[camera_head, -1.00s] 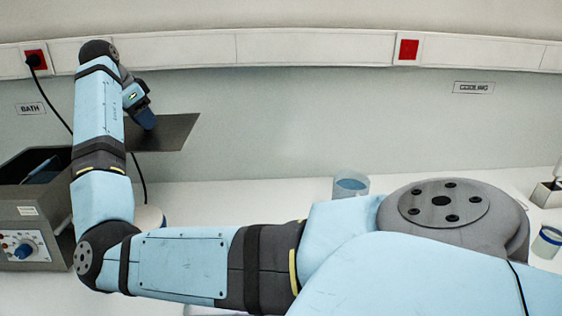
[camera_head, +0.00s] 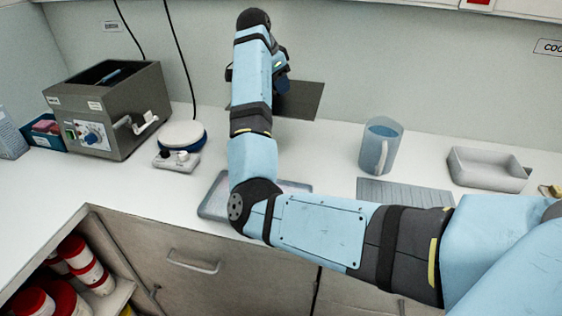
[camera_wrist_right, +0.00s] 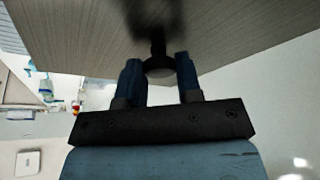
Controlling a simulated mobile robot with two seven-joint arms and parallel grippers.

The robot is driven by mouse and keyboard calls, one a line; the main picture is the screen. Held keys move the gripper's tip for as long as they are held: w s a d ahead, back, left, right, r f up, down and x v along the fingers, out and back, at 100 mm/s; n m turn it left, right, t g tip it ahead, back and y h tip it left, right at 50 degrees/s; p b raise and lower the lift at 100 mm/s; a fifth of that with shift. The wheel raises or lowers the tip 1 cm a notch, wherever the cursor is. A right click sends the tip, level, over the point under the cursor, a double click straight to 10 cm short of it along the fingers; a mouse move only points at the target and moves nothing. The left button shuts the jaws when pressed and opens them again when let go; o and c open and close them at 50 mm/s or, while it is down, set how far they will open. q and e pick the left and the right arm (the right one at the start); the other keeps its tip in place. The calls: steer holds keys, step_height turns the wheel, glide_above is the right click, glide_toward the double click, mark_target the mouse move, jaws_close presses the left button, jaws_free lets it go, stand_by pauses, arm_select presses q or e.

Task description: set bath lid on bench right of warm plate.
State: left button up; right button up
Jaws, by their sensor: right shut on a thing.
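My right gripper (camera_head: 281,84) is shut on the lid's knob (camera_wrist_right: 160,68); the lid's broad face (camera_wrist_right: 235,35) fills the top of the wrist view. The warm plate (camera_head: 184,132) looks to be the small white device with a round top and knobs. The bath (camera_head: 128,125) is the grey open box left of it. My left gripper is out of view.
A blue-tinted jug (camera_head: 380,145), a ridged grey mat (camera_head: 405,193) and a pale tray (camera_head: 490,168) are to the right. A shallow tray (camera_head: 212,205) lies partly behind my right arm. Cables hang behind the bath. Open bench shows between the warm plate and jug.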

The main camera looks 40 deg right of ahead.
step_height(320, 180, down, 19)
steer(key=shift+w+b, duration=0.1)
steer(key=shift+b, duration=0.55)
steer(key=o, duration=0.9)
steer(key=shift+f, duration=0.15)
steer(key=v, duration=1.2)
steer(key=shift+p, duration=0.4)
